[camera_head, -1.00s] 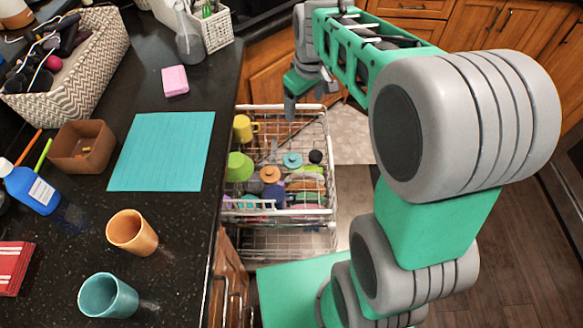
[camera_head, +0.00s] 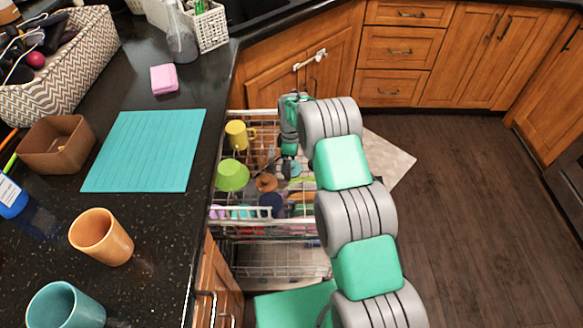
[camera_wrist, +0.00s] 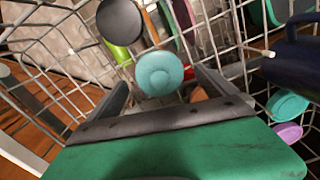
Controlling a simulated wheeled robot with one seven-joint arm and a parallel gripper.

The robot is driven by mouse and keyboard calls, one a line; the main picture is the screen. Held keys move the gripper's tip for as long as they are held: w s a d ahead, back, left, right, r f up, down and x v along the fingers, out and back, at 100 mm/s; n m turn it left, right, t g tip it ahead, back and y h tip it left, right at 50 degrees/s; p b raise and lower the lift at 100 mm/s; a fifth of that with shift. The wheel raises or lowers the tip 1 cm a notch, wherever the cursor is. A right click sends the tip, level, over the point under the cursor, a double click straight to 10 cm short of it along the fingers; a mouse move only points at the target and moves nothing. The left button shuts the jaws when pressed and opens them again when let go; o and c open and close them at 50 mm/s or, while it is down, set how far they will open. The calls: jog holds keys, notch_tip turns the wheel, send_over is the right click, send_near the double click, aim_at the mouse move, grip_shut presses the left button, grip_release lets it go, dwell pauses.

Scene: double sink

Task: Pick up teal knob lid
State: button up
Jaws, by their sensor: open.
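The teal knob lid (camera_wrist: 160,73) sits in the dishwasher rack. In the wrist view it appears as a round disc with a raised centre, between the two fingers of my gripper (camera_wrist: 163,80). My gripper is open, with one finger to each side of the lid, and the wrist view does not show clear contact. In the head view my gripper (camera_head: 289,160) points down into the rack. It covers most of the lid, and only a small teal patch (camera_head: 295,170) shows beside the fingertips.
The pulled-out rack (camera_head: 265,225) holds a yellow mug (camera_head: 236,134), a green bowl (camera_head: 232,175) and an orange-brown lid (camera_head: 265,183). A black round lid (camera_wrist: 120,22) lies close to the teal one. A dark blue item (camera_wrist: 292,62) stands at right. The counter (camera_head: 150,255) borders the rack's left.

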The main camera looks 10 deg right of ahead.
jog(key=shift+f, duration=0.45)
jog(key=shift+c, duration=0.5)
jog(key=c, duration=1.3)
jog(key=shift+r, duration=0.1)
